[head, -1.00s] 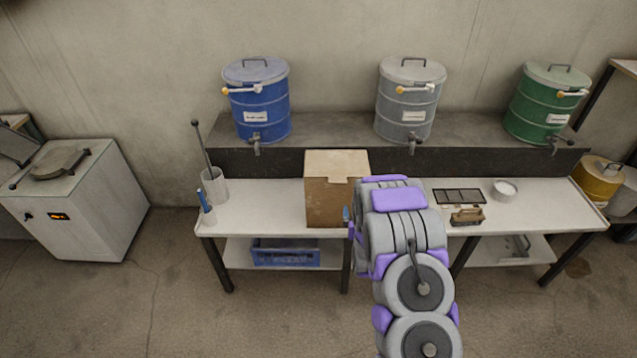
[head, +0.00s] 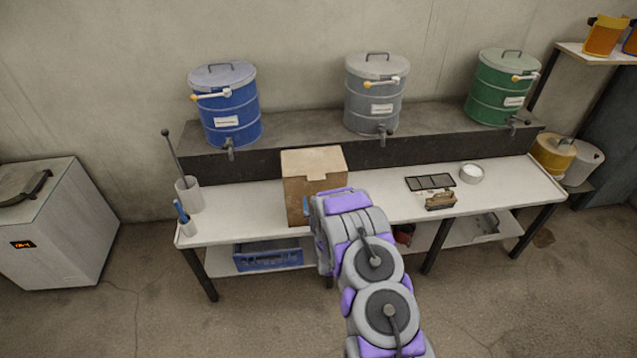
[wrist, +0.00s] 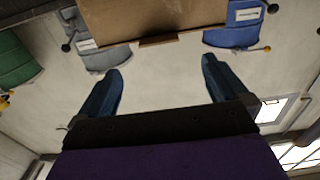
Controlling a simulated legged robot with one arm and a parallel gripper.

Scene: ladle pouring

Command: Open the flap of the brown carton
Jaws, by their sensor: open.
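The brown carton (head: 300,187) stands upright on the white table, with its top flap lying closed and a small tab over the front edge. In the wrist view the carton (wrist: 150,18) shows at the top of the picture, beyond the fingertips. My gripper (wrist: 162,80) is open, its two dark blue fingers spread with nothing between them. The fingers look apart from the carton. In the head view my arm stands in front of the carton's lower right part and hides most of the gripper.
The white table (head: 400,203) also bears a white cup with a ladle (head: 188,194), a dark tray (head: 430,182), a brush (head: 440,201) and a white bowl (head: 471,173). Blue (head: 226,105), grey (head: 374,95) and green (head: 502,88) drums stand on the shelf behind.

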